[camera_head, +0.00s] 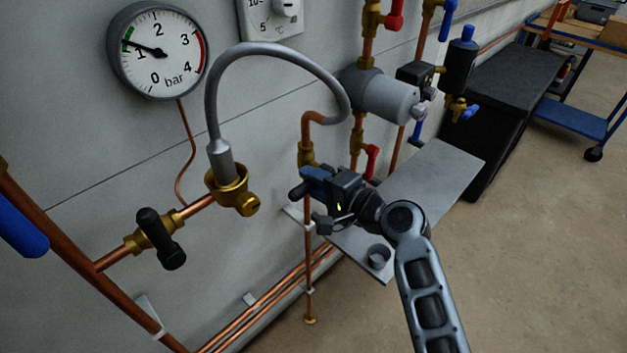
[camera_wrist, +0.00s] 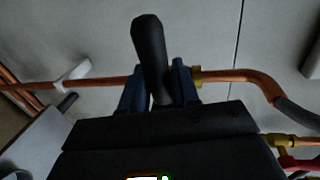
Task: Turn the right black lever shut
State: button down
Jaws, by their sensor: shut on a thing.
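The right black lever (camera_wrist: 150,50) stands between the two blue fingers of my gripper (camera_wrist: 158,82) in the wrist view. Its rounded end sticks out past the fingertips. In that view it lies across the copper pipe (camera_wrist: 95,84), slightly tilted. In the head view my gripper (camera_head: 318,182) is at the vertical copper pipe right of the hose, shut on this lever. Only the dark end of the lever (camera_head: 297,191) shows there; the valve body is mostly hidden. The left black lever (camera_head: 160,240) is on a brass valve at lower left, apart from my gripper.
A grey hose (camera_head: 270,47) arches from a brass fitting (camera_head: 232,190) over to the right pipe. A pressure gauge (camera_head: 157,50) hangs above left. A grey shelf (camera_head: 435,180) lies behind and below my gripper. Red-handled valves (camera_head: 371,160) are close by.

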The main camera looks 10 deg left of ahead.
jog(key=shift+d, duration=0.1)
jog(key=c, duration=1)
grip_release()
jog(key=shift+b+v, duration=0.4)
jog(key=shift+v, duration=3.5)
